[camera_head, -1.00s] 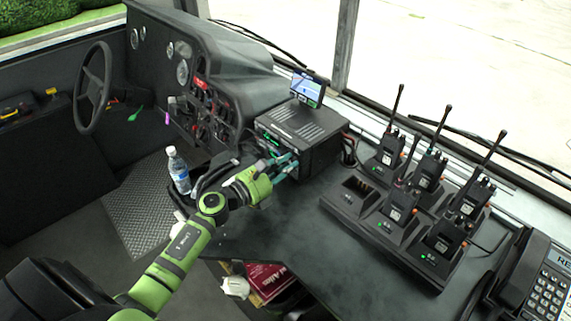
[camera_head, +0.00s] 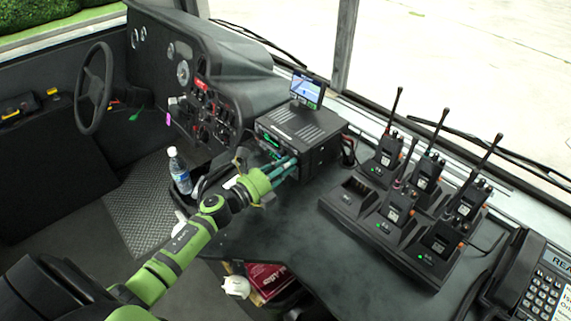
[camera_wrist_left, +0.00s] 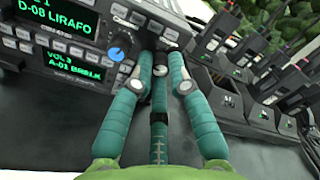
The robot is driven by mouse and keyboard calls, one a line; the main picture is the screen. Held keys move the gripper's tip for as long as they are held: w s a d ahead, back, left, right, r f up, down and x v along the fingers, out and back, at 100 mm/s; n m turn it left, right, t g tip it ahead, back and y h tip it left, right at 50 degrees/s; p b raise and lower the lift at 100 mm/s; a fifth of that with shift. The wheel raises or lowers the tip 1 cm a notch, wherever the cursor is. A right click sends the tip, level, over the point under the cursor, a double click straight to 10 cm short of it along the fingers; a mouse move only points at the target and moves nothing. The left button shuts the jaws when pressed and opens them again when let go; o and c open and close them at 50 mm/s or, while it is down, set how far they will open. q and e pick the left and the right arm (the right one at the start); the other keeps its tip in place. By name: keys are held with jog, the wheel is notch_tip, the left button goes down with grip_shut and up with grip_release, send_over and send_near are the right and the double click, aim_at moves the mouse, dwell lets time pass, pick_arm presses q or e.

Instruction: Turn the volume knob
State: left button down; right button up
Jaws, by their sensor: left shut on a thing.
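The radio unit (camera_head: 302,133) stands on the desk under a small screen. In the left wrist view, the radio's front (camera_wrist_left: 70,60) has two green-lit displays, the lower one reading VOL 3. The fingers are closed together on a part there. The fingertips hide that part, so I cannot tell its shape. My right gripper is out of view.
A charger rack (camera_head: 335,204) with several upright handheld radios stands right of the radio. A desk phone (camera_head: 535,280) is at the lower right. A water bottle (camera_head: 179,172) stands left of my forearm. The desk (camera_head: 290,215) before the radio is clear.

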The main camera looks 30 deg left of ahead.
pick_arm(q)
jog(key=n, duration=0.3)
jog(key=n+p, duration=0.1)
jog(key=shift+a+r+n, duration=0.1)
jog(key=shift+r+n, duration=0.15)
jog(key=shift+n, duration=0.15)
jog(key=n+p, duration=0.1)
jog(key=n, duration=0.4)
jog(key=shift+f, duration=0.1)
jog(key=c, duration=1.2)
grip_release()
jog(key=shift+f, duration=0.1)
